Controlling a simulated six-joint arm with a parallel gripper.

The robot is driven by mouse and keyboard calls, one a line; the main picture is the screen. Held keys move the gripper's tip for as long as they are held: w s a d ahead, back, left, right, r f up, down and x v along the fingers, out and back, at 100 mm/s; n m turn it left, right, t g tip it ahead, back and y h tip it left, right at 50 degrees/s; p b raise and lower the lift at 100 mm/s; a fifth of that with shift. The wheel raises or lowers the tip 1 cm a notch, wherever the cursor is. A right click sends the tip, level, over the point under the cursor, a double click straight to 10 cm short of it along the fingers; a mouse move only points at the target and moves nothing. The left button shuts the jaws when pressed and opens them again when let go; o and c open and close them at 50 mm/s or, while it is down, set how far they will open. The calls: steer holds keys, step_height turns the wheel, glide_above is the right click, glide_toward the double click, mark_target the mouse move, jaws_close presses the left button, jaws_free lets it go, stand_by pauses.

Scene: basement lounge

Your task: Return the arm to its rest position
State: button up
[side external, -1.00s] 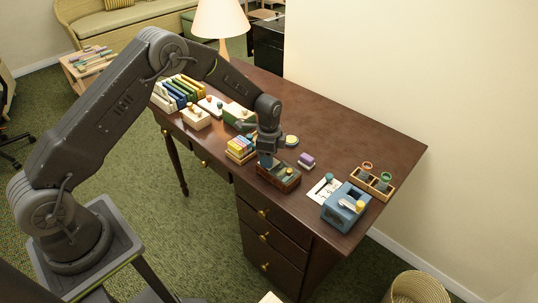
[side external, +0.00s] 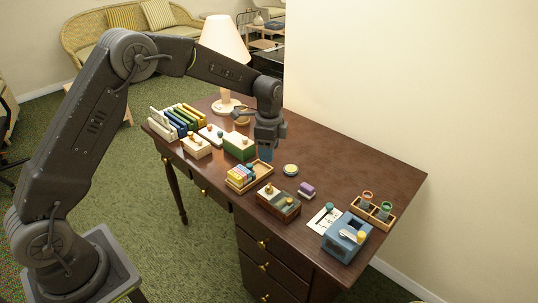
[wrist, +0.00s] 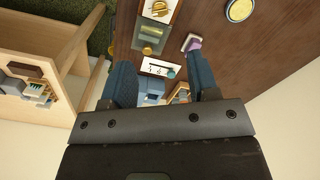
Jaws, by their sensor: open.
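My gripper (side external: 266,152) hangs above the dark wooden desk (side external: 350,150), near its middle, pointing down. In the wrist view its two blue fingers (wrist: 163,85) stand wide apart with nothing between them. The gripper is clear of the wooden box with compartments (side external: 278,201), which sits on the desk below and to its right in the side view. A tray of coloured blocks (side external: 243,177) lies just below and left of the gripper.
A lamp (side external: 224,50) stands at the back left of the desk. A green box (side external: 239,146), a row of upright folders (side external: 177,119), a round yellow-topped item (side external: 290,170), a purple block (side external: 307,189) and a blue device (side external: 346,236) stand on the desk. The right rear desktop is bare.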

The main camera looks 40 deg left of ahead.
steer(key=s+d+r+n+t, duration=0.1)
steer(key=s+r+n+t, duration=0.3)
steer(key=s+r, duration=1.05)
steer(key=s+d+r+n+t, duration=0.1)
steer(key=s+n, duration=0.7)
steer(key=s, duration=0.9)
steer(key=shift+d+r+t, duration=0.2)
steer(key=shift+r+t, duration=0.1)
steer(key=shift+r, duration=0.55)
